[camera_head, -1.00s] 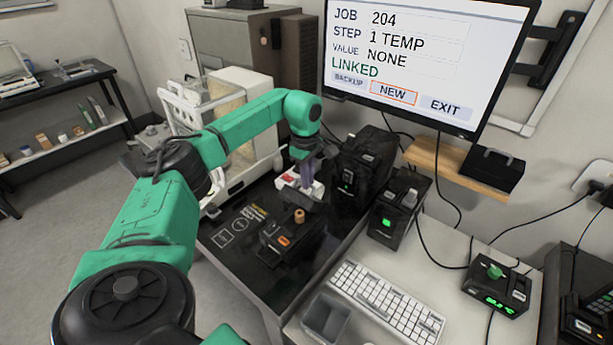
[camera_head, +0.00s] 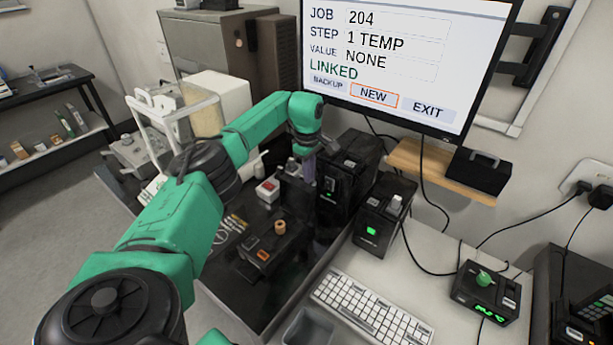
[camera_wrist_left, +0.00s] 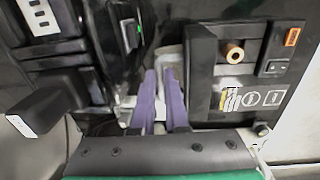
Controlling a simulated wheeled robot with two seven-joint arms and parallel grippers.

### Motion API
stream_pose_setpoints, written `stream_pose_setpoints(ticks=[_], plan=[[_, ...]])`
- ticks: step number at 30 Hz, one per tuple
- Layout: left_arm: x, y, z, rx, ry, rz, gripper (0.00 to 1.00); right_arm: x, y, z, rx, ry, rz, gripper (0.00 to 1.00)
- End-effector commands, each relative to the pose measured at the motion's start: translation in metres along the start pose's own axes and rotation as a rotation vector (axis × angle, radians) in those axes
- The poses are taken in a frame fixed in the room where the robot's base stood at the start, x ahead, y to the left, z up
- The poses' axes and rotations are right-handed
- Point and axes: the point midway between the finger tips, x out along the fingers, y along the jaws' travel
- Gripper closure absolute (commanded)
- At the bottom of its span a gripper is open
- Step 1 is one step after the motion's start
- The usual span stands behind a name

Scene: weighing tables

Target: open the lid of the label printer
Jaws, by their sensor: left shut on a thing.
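The label printer (camera_head: 262,262) is a low black box with an orange button and a brown roll or knob on it, on the dark mat. It also shows at the right of the left wrist view (camera_wrist_left: 265,50). A dark upright slab (camera_head: 293,192), which looks like its lid, stands at the printer's far side. My left gripper (camera_head: 310,172) is at this slab and appears shut on it. Its purple fingers show in the left wrist view (camera_wrist_left: 160,72) against a pale edge; the exact contact is blurred. My right gripper is not in view.
A tall black device (camera_head: 348,185) stands close right of the gripper. A black device with a green button (camera_head: 378,222) is beside it. A red-and-white item (camera_head: 267,190) lies left of the slab. A keyboard (camera_head: 370,308) and a monitor (camera_head: 405,60) are further right.

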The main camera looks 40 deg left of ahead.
Motion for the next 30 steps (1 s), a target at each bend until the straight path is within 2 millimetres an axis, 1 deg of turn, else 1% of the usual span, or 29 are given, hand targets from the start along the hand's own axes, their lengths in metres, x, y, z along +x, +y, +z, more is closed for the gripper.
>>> stream_pose_setpoints(ticks=[14, 15, 17, 18, 26, 30], plan=[[-0.002, 0.0048, -0.0005, -0.003, -0.001, 0.011, 1.0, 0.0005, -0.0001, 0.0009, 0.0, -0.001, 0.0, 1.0], [-0.0023, 0.005, -0.0005, -0.003, -0.001, 0.012, 0.84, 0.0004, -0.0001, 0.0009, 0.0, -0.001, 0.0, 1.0], [-0.0024, 0.0049, -0.0005, -0.003, -0.001, 0.011, 0.61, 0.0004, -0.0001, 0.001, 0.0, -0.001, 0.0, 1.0], [-0.0022, 0.0047, -0.0005, -0.002, -0.001, 0.011, 0.58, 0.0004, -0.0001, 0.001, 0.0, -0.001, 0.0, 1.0], [-0.0012, 0.004, -0.0004, -0.002, -0.001, 0.008, 0.58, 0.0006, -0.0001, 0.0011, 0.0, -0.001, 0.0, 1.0], [-0.0073, 0.0047, -0.0003, -0.001, -0.001, 0.01, 0.58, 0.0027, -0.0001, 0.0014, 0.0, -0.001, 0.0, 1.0]])
